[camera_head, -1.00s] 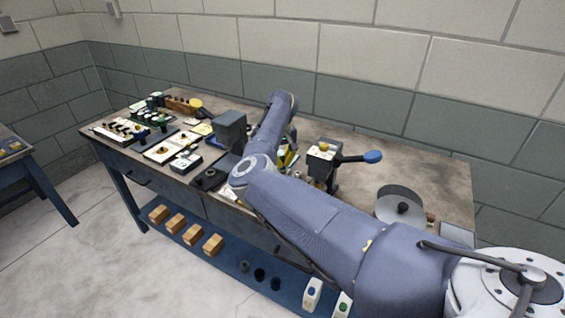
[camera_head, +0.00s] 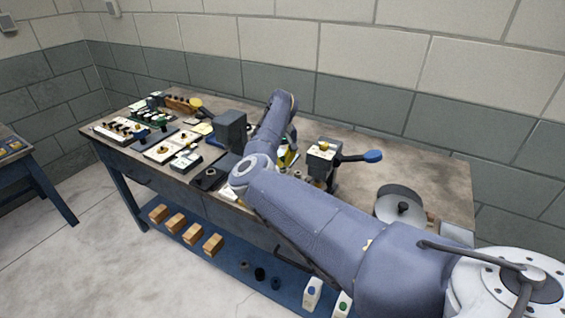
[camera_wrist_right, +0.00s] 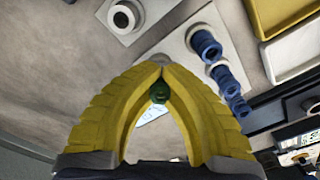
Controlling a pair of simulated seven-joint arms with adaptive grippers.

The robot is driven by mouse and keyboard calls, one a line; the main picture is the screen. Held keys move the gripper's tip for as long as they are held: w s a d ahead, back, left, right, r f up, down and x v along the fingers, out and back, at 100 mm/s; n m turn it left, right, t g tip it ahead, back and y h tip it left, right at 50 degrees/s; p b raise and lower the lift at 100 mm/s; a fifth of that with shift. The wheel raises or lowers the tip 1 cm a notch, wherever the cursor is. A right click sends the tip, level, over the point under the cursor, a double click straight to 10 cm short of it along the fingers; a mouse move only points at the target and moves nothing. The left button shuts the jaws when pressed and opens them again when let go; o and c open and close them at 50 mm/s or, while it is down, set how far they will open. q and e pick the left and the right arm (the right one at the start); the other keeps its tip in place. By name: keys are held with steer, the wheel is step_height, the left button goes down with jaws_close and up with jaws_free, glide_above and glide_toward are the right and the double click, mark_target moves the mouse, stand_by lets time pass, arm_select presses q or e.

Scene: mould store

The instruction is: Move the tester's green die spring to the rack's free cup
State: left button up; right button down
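In the right wrist view the two yellow ribbed fingers of my right gripper (camera_wrist_right: 161,68) curve inward and their tips nearly meet. The green die spring (camera_wrist_right: 159,92) shows end-on between them, close against both inner faces. Just beyond the tips is a small round grey part; I cannot tell whether it is a cup. The white rack plate (camera_wrist_right: 222,42) lies beyond, with several blue springs (camera_wrist_right: 205,45) in a row. In the head view the tester (camera_head: 321,154) with its blue-tipped lever stands right of my right gripper (camera_head: 287,158), which my arm mostly hides. My left gripper is out of view.
A white block with a dark round hole (camera_wrist_right: 123,17) lies left of the rack plate, and a yellow-rimmed tray (camera_wrist_right: 258,22) lies right of it. In the head view a dark grey box (camera_head: 230,131) stands left of my right forearm, and a round grey drum (camera_head: 400,205) stands at the right.

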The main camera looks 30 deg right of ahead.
steer(key=shift+f, duration=0.65)
stand_by(0.4)
steer(key=c, duration=1)
jaws_free()
steer(key=shift+c, duration=0.2)
steer(key=shift+r, duration=3.75)
